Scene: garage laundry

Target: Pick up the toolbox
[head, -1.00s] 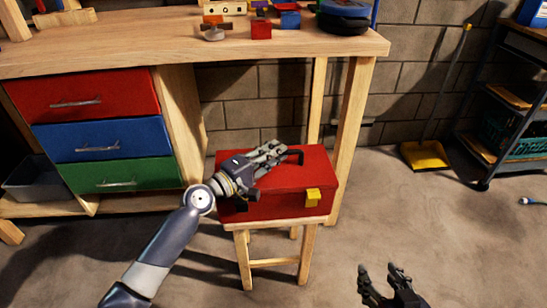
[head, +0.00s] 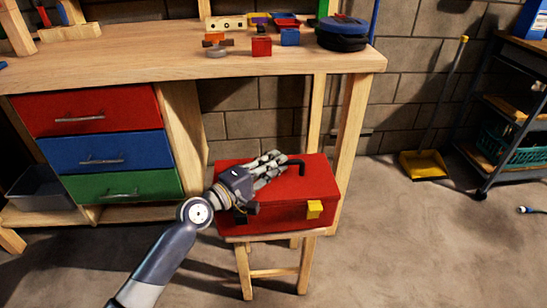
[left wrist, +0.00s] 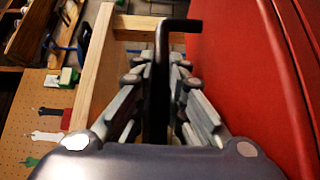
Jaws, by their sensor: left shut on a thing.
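The red toolbox (head: 310,180) with a yellow latch sits on a small wooden stool (head: 275,272) in front of the workbench. My left gripper (head: 278,166) lies over the top of the toolbox at its black handle (head: 298,163). In the left wrist view the black handle (left wrist: 161,85) runs between the two fingers of my left gripper (left wrist: 160,70), which are shut on it. The red side of the toolbox (left wrist: 240,75) fills the right of that view. My right gripper is out of the head view.
A wooden workbench (head: 150,65) with red, blue and green drawers stands behind and to the left, with small toys on top. A yellow dustpan (head: 423,165) and a dark shelf cart (head: 505,110) are at the right. The floor on the right is mostly clear.

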